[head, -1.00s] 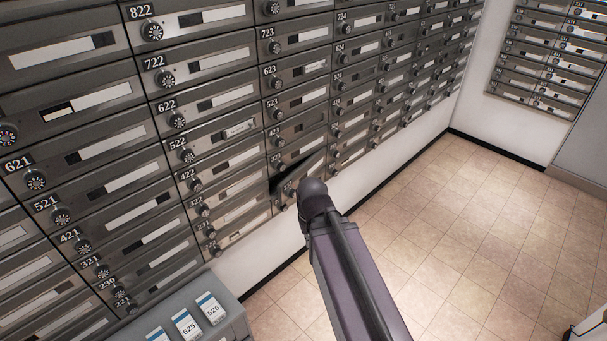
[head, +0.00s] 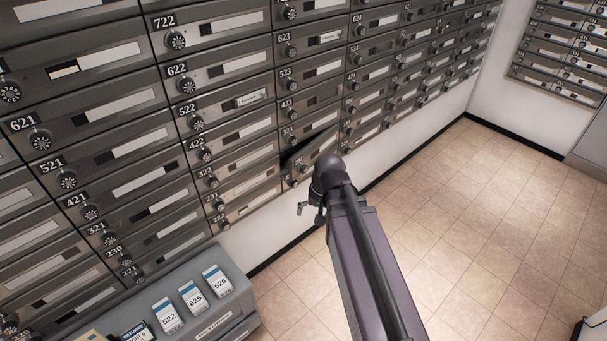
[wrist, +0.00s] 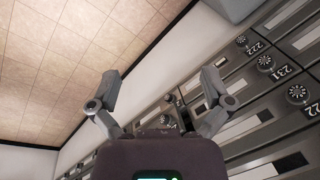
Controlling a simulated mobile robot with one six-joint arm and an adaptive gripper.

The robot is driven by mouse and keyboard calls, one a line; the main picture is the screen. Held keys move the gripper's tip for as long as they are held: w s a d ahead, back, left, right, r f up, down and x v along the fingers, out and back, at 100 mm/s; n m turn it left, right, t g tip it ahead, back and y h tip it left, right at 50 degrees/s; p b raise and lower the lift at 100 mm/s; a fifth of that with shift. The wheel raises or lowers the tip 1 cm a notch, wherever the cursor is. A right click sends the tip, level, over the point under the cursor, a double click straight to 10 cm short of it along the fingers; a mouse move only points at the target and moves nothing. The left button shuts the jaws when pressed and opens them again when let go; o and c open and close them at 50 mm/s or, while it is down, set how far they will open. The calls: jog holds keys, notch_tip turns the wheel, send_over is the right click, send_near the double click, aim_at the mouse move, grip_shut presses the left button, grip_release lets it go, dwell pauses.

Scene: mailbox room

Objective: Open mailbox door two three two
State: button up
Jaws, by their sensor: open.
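Mailbox door 232 (head: 314,155) is in the lower part of the bank in the head view. Its small number is hard to read; it sits right of the column with 231. It stands ajar and tilted, with a dark gap along its top edge. My gripper (head: 312,212) is just below and in front of it, with the wrist covering part of the bank. In the wrist view my gripper (wrist: 160,82) is open, its two fingers spread wide with nothing between them. A lock dial and door parts show behind the fingers; contact cannot be told.
Neighbouring doors 231 (head: 235,198) and 222 (head: 240,213) look shut. A grey box (head: 250,310) with numbered cards stands at the lower left. The tiled floor (head: 470,230) to the right is clear.

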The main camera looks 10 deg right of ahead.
jog(key=w+f+m+t+y+b, duration=0.2)
jog(key=w+f+m+y+b, duration=0.25)
jog(key=w+f+b, duration=0.4)
jog(key=m+t+y+b, duration=0.5)
jog(key=m+t+b, duration=0.6)
jog(key=m+b, duration=1.1)
send_near(306, 170)
jog(key=s+d+n+b, duration=0.1)
jog(key=d+n+b, duration=0.1)
jog(key=n+b, duration=0.1)
jog(key=shift+s+a+p, duration=0.2)
jog(key=shift+p, duration=0.1)
jog(key=x, duration=1.3)
jog(key=shift+w+a, duration=0.25)
jog(key=shift+a, duration=0.1)
